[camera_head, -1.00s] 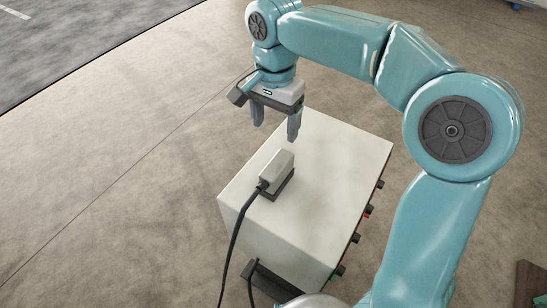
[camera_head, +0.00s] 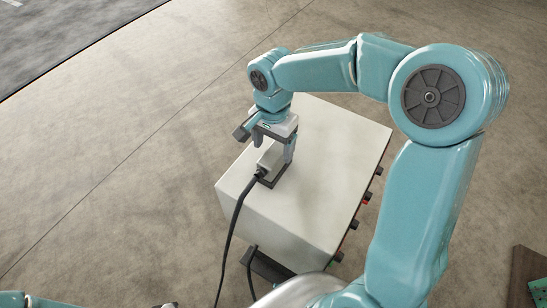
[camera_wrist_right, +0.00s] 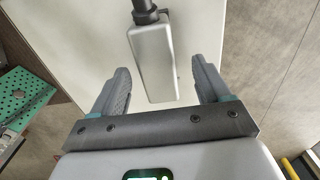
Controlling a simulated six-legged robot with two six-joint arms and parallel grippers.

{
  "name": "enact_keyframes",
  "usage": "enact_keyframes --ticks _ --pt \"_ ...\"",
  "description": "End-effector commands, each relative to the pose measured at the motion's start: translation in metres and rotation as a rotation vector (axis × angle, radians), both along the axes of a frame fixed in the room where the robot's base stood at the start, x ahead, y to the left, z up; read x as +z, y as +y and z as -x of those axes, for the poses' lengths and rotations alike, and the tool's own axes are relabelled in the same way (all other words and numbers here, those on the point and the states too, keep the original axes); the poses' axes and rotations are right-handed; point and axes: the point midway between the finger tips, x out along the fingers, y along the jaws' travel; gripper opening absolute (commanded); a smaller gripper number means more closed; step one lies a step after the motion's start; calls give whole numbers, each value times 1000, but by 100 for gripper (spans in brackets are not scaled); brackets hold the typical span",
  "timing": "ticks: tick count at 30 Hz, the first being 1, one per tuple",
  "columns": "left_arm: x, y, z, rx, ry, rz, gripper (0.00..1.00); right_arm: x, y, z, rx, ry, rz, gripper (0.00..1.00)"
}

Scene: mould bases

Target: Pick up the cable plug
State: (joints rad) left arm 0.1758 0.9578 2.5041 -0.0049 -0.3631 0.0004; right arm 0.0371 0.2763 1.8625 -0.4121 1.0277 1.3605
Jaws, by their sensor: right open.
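The cable plug (camera_head: 269,160) is a light grey block on a dark base, standing on top of a white box (camera_head: 325,150). A black cable (camera_head: 233,225) runs from its near end down over the box's edge. My right gripper (camera_head: 274,150) is open over the plug and partly hides it. In the right wrist view, the plug (camera_wrist_right: 152,60) lies between the two open fingers (camera_wrist_right: 160,75), with a visible gap on each side. I cannot tell how far down the fingers reach beside it. My left gripper is not clearly seen.
The box has several dark knobs and a red one (camera_head: 354,224) along its right side. A dark bracket (camera_head: 268,265) sits low at its near side. A dark board with a green part (camera_head: 538,290) is at the lower right. The floor on the left is clear.

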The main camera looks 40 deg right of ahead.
Motion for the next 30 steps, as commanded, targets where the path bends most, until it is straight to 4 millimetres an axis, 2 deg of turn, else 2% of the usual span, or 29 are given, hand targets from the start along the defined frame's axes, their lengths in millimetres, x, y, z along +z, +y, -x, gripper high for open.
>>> enact_keyframes --ticks 4,9,30 --pt "7 0 0 0 1 0 0 -25 0 2 1 7 0 77" --pt "7 0 0 0 1 0 0 -39 -1 0 0 3 -1 77" --pt "1 0 0 0 1 0 0 -43 -1 0 0 0 -1 77"
